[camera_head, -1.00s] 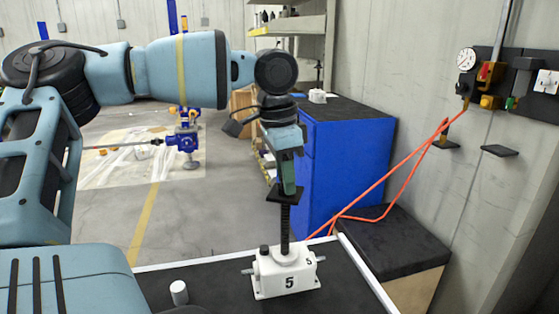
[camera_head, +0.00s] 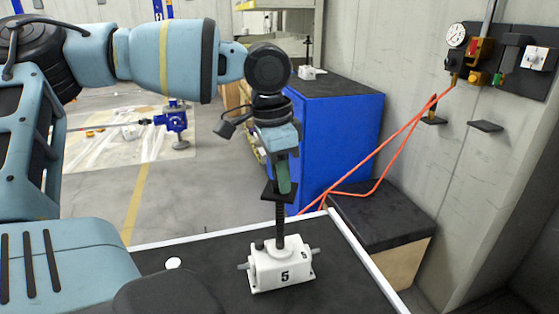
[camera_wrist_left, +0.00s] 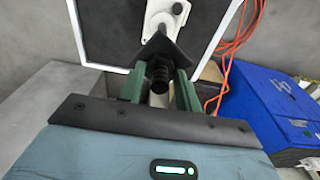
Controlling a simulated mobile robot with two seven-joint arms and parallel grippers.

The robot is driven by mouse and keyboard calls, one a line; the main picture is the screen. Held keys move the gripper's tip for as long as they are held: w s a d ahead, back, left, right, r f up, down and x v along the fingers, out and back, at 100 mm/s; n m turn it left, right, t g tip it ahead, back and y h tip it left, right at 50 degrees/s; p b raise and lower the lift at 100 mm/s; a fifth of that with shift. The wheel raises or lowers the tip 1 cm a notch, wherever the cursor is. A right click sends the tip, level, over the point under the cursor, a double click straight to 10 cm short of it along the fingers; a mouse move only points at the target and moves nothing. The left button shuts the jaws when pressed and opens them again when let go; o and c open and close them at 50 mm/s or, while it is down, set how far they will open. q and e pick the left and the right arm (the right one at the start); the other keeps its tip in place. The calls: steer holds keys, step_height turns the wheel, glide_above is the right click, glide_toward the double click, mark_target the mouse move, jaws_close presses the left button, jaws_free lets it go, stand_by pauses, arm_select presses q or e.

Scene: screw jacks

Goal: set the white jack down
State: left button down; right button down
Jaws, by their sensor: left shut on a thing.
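The white jack (camera_head: 281,270), marked 5, is upright at the right part of the black-topped table (camera_head: 215,258). Its black screw (camera_head: 280,222) rises to a dark square plate (camera_head: 279,191). My left gripper (camera_head: 284,178) comes down from above and is shut on the screw's upper end. In the left wrist view, the gripper's green fingers (camera_wrist_left: 160,88) flank the dark threaded end, with the plate (camera_wrist_left: 161,50) and part of the white jack (camera_wrist_left: 165,18) beyond. I cannot tell whether the jack's base touches the table. My right gripper is not in view.
A small white round-topped piece (camera_head: 173,263) stands left of the jack. The table has a raised pale rim (camera_head: 367,262). Beyond are a blue cabinet (camera_head: 340,145) bearing another white jack (camera_head: 306,73), a black-topped box (camera_head: 380,217) and an orange hose (camera_head: 375,150).

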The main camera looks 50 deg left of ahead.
arm_select(q)
steer(key=shift+f, duration=0.3)
steer(key=c, duration=1.4)
jaws_free()
steer(key=shift+f, duration=0.25)
steer(key=o, duration=0.4)
step_height(320, 180, up, 12)
steer(key=s, duration=0.1)
steer(key=shift+s+a, duration=0.15)
steer(key=shift+a, duration=0.15)
